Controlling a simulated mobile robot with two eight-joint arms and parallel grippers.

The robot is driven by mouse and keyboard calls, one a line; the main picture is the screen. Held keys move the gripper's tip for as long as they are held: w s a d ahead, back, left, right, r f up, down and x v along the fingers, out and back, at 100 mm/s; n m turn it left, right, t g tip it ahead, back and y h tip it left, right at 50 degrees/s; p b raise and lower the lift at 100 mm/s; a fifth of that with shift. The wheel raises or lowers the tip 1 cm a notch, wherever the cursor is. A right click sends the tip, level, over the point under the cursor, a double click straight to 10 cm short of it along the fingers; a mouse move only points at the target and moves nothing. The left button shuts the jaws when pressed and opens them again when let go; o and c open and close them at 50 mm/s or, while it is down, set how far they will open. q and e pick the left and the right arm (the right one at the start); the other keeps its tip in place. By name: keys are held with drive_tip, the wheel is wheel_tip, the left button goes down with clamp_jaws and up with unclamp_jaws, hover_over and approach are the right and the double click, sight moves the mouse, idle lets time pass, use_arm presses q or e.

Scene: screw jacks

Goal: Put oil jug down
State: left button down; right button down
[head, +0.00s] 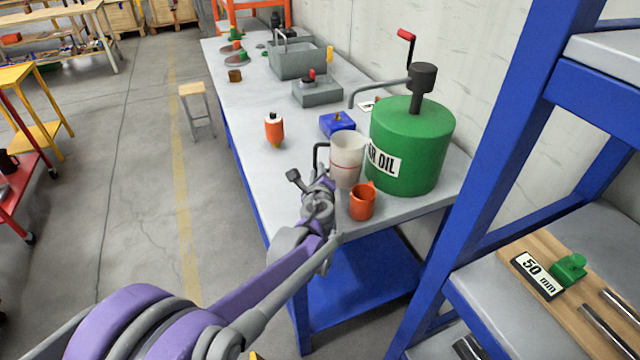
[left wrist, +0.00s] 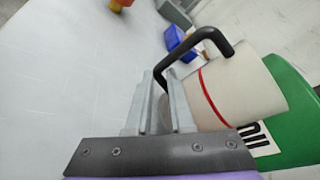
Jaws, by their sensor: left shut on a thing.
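The oil jug (head: 347,160) is a whitish cylinder with a red line and a black handle, in front of the green drum on the grey bench. In the left wrist view the jug (left wrist: 240,92) stands right of the fingers. My left gripper (head: 318,185) is at the jug's left side, and its fingers (left wrist: 160,112) are shut on the black handle (left wrist: 207,36). The jug looks upright in the head view. Whether its base touches the bench cannot be told. My right gripper does not show.
A green oil drum (head: 412,150) with a crank pump stands close behind the jug. An orange cup (head: 362,202) is just in front of it. A blue box (head: 337,124) and an orange-and-white bottle (head: 274,130) stand farther back. The bench top (head: 245,105) left of these is largely clear.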

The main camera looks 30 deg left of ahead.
use_arm(q)
wheel_tip(320, 180, down, 4)
drive_tip(key=shift+r+b, duration=0.2)
drive_tip(key=shift+b, duration=0.15)
drive_tip(key=c, duration=0.8)
unclamp_jaws()
drive_tip(key=p+v, duration=0.1)
drive_tip(key=v, duration=1.1)
drive_tip(key=shift+r, duration=0.1)
